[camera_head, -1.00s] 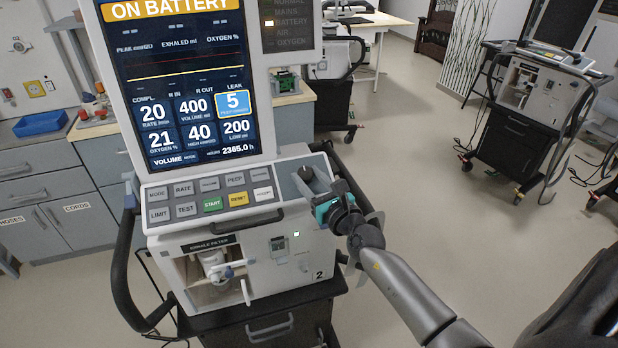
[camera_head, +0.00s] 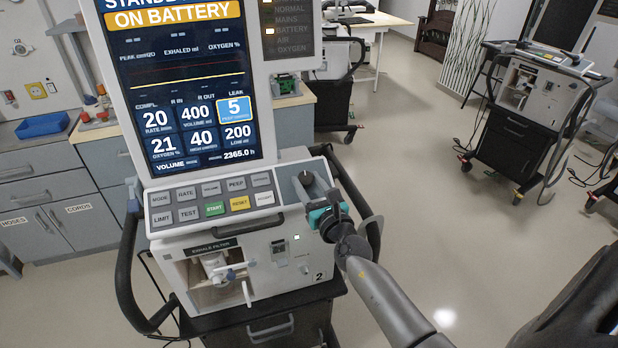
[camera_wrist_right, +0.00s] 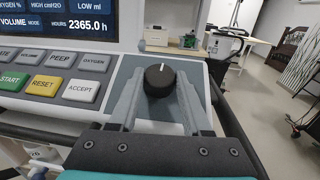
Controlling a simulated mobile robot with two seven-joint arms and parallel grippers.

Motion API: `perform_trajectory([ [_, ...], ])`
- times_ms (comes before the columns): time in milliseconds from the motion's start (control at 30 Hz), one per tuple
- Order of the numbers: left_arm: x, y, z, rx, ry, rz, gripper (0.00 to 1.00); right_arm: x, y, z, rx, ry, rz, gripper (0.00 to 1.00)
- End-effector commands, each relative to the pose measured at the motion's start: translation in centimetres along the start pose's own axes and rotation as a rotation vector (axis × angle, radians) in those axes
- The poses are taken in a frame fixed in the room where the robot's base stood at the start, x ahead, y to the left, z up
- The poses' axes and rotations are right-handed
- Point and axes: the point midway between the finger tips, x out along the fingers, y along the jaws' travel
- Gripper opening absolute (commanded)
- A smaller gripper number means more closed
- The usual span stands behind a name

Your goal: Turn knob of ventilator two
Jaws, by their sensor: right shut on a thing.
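Ventilator two (camera_head: 252,266), marked with a 2 on its front, stands in front of me with its screen (camera_head: 190,90) lit and reading "ON BATTERY". Its black round knob (camera_head: 306,178) sits on the grey panel right of the buttons. In the right wrist view the knob (camera_wrist_right: 160,80) has a white mark pointing up and slightly right. My right gripper (camera_wrist_right: 158,92) is shut on the knob, with one finger on each side of it. In the head view my right gripper (camera_head: 314,196) reaches it from the lower right. My left gripper is not in view.
A row of keys (camera_head: 212,198) lies left of the knob. A black side handle (camera_head: 352,205) runs close to my right wrist. Another ventilator (camera_head: 520,110) on a cart stands at the back right. Open floor lies to the right.

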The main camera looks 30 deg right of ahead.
Motion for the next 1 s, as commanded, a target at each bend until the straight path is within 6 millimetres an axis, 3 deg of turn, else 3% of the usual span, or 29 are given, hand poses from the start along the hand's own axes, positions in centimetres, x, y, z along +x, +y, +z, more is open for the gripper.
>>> perform_trajectory([
  [200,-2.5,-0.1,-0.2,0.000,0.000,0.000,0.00,0.0,0.5,0.3,0.085,-0.004,-0.144,0.00],
  [400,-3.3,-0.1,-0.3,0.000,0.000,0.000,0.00,0.1,0.8,0.2,0.172,-0.015,-0.313,0.00],
  [1000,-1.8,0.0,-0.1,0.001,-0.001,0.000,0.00,0.5,1.3,0.1,0.384,-0.041,-0.726,0.00],
])
